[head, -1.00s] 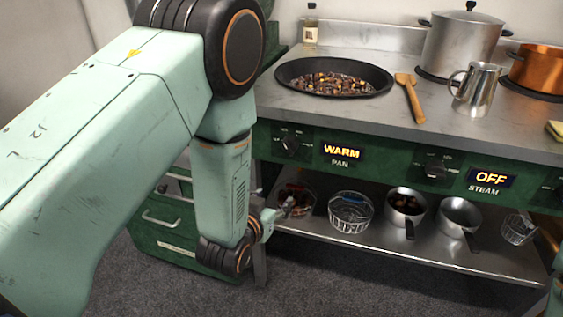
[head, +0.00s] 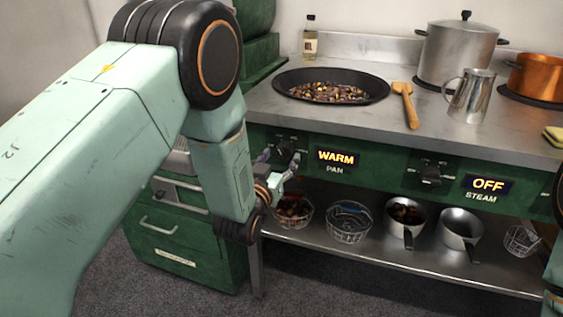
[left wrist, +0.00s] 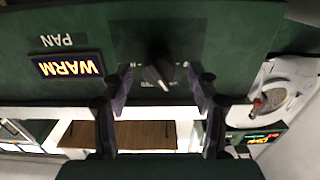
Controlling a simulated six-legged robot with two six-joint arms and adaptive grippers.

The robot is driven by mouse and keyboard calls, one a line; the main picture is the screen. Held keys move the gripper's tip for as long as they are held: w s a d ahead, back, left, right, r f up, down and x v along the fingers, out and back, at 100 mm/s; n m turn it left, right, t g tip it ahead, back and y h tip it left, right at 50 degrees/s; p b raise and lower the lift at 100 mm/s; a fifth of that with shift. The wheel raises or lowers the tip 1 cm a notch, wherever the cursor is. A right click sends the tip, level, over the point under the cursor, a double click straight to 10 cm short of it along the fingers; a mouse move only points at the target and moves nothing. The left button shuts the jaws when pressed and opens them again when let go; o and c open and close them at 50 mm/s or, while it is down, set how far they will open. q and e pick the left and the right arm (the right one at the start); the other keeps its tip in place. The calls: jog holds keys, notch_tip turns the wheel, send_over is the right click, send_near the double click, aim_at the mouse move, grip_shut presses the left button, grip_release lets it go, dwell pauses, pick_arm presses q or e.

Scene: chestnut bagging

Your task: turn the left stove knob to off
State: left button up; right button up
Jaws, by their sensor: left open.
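The left stove knob (head: 284,150) is dark and sits on the green front panel, just left of the lit WARM display (head: 337,158) with PAN below it. It is partly hidden by my left gripper (head: 281,163). In the left wrist view, which is upside down, the knob (left wrist: 158,72) shows a pale pointer line set at a slant. The left gripper (left wrist: 160,88) is open, with one finger on each side of the knob and a gap on both sides. My right gripper is out of view.
A second knob (head: 431,175) and an OFF STEAM display (head: 488,185) sit farther right. A pan of chestnuts (head: 290,85) stands on the counter above. The shelf (head: 350,250) below holds baskets and pots. Green drawers (head: 180,232) stand at the left.

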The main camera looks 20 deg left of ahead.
pick_arm(q)
jog(key=shift+w+d+r, duration=0.1)
jog(key=shift+w+r, duration=0.05)
jog(key=shift+w, duration=0.4)
jog(key=c, duration=1.2)
